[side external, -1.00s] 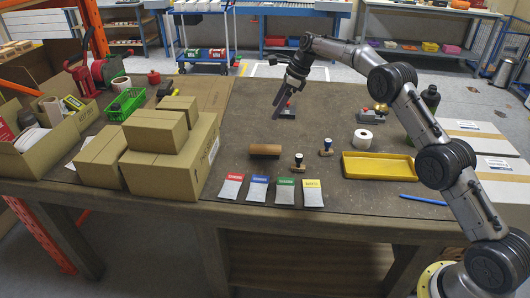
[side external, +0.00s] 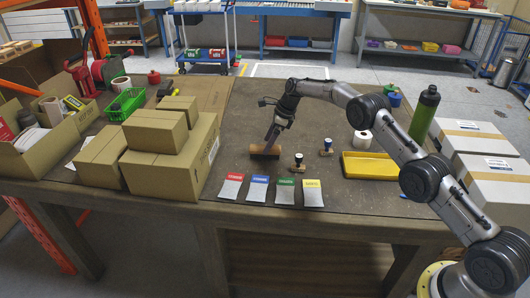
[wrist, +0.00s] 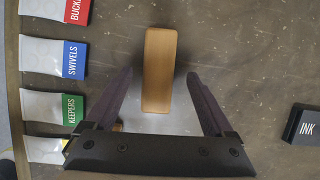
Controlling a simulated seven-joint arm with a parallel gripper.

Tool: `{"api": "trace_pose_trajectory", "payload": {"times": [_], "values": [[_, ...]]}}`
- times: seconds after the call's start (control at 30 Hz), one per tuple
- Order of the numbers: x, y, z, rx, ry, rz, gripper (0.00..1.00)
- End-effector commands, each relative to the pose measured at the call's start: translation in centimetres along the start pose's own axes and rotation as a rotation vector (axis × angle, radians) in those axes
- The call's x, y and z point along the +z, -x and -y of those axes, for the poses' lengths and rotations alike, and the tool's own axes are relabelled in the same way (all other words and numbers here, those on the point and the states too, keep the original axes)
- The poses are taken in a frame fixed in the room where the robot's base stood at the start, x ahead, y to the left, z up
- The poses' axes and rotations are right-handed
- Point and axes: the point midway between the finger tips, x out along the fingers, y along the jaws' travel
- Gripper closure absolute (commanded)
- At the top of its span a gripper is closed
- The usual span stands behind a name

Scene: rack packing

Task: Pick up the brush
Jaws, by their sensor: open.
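The brush shows as a brown wooden block (side external: 257,150) lying on the dark mat in the side view. In the wrist view the brush (wrist: 160,70) is seen from above, its long side running up the picture; any bristles are hidden beneath. My gripper (side external: 270,140) is pointed down at the brush's right half in the side view. Its two dark fingers are spread wide in the wrist view, one on each side of the brush's lower part, with gaps between. The gap in height is hard to judge.
Two stamps (side external: 298,164) stand right of the brush. Several label packets (side external: 258,190) lie in front. Cardboard boxes (side external: 170,160) are stacked at the left. A yellow tray (side external: 368,166) and a green bottle (side external: 424,115) are at the right. An ink pad (wrist: 302,126) shows in the wrist view.

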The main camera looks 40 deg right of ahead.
Motion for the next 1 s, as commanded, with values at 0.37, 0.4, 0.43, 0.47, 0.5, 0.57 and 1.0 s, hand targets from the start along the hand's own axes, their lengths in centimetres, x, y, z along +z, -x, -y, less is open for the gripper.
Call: {"api": "trace_pose_trajectory", "payload": {"times": [0.37,0.4,0.43,0.47,0.5,0.57,1.0], "values": [[-0.1,-3.4,-0.2,-0.001,0.000,0.001,0.12],[-0.1,-3.4,-0.2,-0.001,0.000,0.001,0.12],[-0.1,-3.4,-0.2,-0.001,0.000,0.001,0.12],[-0.1,-3.4,-0.2,-0.001,0.000,0.001,0.12],[-0.1,-3.4,-0.2,-0.001,0.000,0.001,0.12],[-0.1,-3.4,-0.2,-0.001,0.000,0.000,0.12],[-0.3,-3.8,-0.3,0.000,0.000,0.000,0.12]]}}
